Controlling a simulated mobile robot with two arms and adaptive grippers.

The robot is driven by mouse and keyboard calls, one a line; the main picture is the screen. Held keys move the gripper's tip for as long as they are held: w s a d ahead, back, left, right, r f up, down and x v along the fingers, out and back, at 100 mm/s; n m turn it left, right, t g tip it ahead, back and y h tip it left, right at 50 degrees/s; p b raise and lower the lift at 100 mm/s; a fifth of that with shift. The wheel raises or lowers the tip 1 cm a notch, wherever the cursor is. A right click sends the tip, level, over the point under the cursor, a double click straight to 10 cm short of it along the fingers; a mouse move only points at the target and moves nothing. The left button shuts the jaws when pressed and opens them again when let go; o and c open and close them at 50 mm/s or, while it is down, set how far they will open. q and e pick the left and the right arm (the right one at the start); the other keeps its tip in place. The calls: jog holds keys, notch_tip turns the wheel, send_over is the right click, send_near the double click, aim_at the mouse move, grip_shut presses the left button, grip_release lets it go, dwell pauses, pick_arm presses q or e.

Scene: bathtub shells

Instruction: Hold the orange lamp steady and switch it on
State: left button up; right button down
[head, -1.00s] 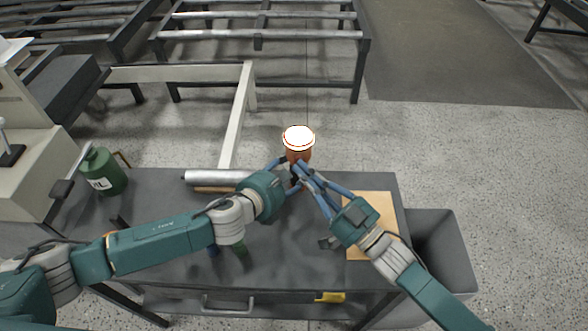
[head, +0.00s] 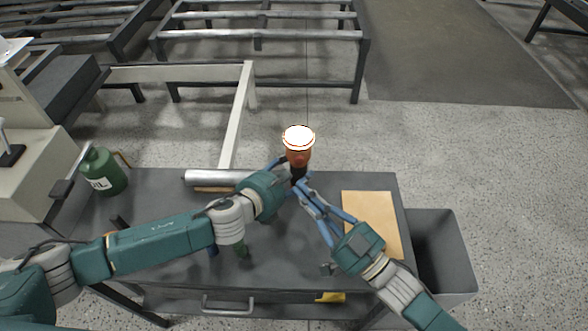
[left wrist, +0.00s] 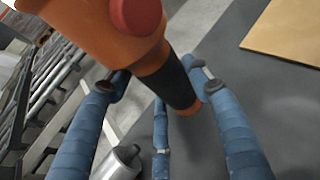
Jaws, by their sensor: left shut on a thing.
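The orange lamp (head: 299,157) stands upright past the bench's far edge in the head view, its top glowing bright white. In the left wrist view the orange lamp (left wrist: 100,38) has a round red button (left wrist: 138,14) on its side and a black lower part (left wrist: 173,84). My left gripper (head: 291,172) is shut on the lamp near its lower part; its blue fingers flank the lamp in the left wrist view. My right gripper (head: 304,188) is just below and right of the lamp in the head view, its blue fingers close together. Its opening is unclear.
The dark bench (head: 150,200) carries a metal cylinder (head: 215,177) and a tan board (head: 372,222). A green oil can (head: 103,171) stands at left. A dark bin (head: 442,250) is beside the bench at right. Metal racks (head: 260,35) stand behind.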

pick_arm(q)
jog(key=o, duration=1.4)
jog(key=shift+c, duration=0.2)
